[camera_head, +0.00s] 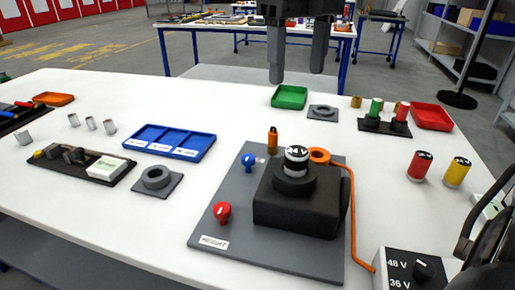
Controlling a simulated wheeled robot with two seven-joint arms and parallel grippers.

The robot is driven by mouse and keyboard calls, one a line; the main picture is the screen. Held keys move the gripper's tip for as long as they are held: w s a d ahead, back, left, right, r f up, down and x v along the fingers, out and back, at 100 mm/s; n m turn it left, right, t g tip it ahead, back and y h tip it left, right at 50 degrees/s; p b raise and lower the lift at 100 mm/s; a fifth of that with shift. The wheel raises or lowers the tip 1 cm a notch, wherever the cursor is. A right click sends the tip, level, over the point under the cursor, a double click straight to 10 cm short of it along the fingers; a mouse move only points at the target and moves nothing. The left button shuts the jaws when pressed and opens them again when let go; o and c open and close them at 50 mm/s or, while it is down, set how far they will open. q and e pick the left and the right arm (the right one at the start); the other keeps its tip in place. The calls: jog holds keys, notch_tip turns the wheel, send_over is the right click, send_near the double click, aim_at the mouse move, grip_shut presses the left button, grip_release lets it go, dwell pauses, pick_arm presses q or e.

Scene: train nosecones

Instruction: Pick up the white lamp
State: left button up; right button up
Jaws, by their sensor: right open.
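A white cylinder with black bands and a "24 V" marking (296,156), which looks like the white lamp, stands upright in a round socket on a black box (300,210). The box is on a grey board (210,240) on the white table. My right gripper (297,68) is at the top middle, its two dark fingers pointing down and apart with nothing between them. It appears above and beyond the lamp, clear of it.
Red (420,166) and yellow (457,172) cylinders stand to the right. An orange ring (319,156) with a cable is close beside the lamp. A voltage box (412,270) sits at the bottom right. A blue tray (170,141) and green tray (289,97) lie farther back.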

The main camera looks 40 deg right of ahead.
send_over(297, 151)
notch_tip(297, 151, down, 9)
jog(key=shift+a+b, duration=0.1)
jog(key=shift+b, duration=0.3)
jog(key=shift+f, duration=3.2)
pick_arm(q)
jog(key=shift+s+d+f, duration=0.15)
jog(key=shift+s+f, duration=0.2)
jog(key=shift+s, duration=0.35)
pick_arm(e)
jog(key=c, duration=1.1)
